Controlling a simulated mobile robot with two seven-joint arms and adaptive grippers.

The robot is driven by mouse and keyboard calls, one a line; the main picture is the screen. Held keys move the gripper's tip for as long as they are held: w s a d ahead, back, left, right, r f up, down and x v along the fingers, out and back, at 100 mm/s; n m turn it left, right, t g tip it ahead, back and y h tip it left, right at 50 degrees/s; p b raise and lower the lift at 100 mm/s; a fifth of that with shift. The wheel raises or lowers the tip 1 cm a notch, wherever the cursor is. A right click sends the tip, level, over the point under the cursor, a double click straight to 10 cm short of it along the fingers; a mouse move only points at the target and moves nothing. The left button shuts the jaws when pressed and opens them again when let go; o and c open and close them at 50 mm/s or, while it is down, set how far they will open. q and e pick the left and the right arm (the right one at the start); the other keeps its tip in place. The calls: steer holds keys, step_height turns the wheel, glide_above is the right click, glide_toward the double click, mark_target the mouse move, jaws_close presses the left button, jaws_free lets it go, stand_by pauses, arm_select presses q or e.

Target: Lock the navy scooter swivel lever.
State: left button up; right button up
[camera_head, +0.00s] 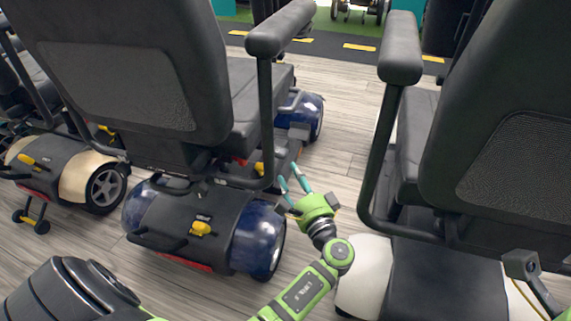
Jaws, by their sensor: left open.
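The navy scooter stands left of centre, seen from behind, with glossy navy rear fenders (257,240) and a dark grey seat back (130,70). A small yellow lever (259,168) shows below its seat, near the right armrest post; I take this as the swivel lever, but cannot tell its lock state. Another yellow lever (201,228) is on the black rear cover. My left gripper (292,181), green with teal fingers, is open and empty. It is just right of the lever under the seat, apart from it in the picture.
A cream scooter (90,176) stands at left. Another scooter with a pale fender (366,275) stands close at right, its armrest (400,48) rising beside my left arm. A narrow strip of wood floor (335,150) lies between the scooters.

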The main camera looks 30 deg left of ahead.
arm_select(q)
steer(key=v, duration=0.4)
steer(key=shift+s+d, duration=0.25)
steer(key=shift+d, duration=0.05)
